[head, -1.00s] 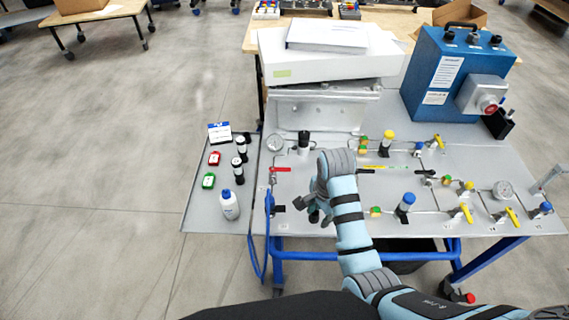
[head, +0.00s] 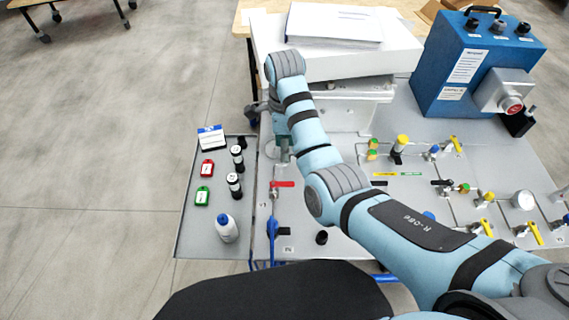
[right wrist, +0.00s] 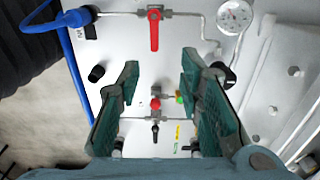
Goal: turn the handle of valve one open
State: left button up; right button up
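A red lever handle (head: 283,184) sits on a valve near the left side of the grey panel (head: 335,240). In the right wrist view the red handle (right wrist: 154,32) stands crosswise to its metal pipe, beyond the fingertips. No valve number is readable. My right gripper (right wrist: 159,62) is open, with a finger on each side and nothing between them; the handle lies apart from it. In the head view its teal fingers (head: 281,146) show partly beside my right arm, above the panel behind the handle. My left gripper is not in view.
A blue hose (right wrist: 66,50) joins the pipe beside the red handle. A gauge (right wrist: 234,15) stands near the pipe's other end. A black knob (head: 321,237) is in front. A side tray (head: 190,235) holds a bottle and small parts. A blue box (head: 470,75) stands at right.

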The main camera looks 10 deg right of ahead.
jog(key=b, duration=0.2)
send_over(287, 184)
jog(key=f, duration=0.9)
jog(key=shift+s+f, duration=0.1)
jog(key=shift+s, duration=0.2)
jog(key=f, duration=0.2)
jog(key=w+f, duration=0.1)
jog(key=f, duration=0.1)
jog(key=shift+f+b, duration=0.3)
jog(key=shift+b, duration=0.05)
jog(key=shift+w+f, duration=0.1)
jog(key=shift+f, duration=0.05)
jog(key=shift+s, duration=0.2)
jog(key=shift+s+r, duration=0.1)
jog(key=shift+r, duration=0.15)
jog(key=shift+c, duration=1)
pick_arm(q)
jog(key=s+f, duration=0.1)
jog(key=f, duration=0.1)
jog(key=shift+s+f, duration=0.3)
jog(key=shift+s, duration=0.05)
pick_arm(e)
grip_shut()
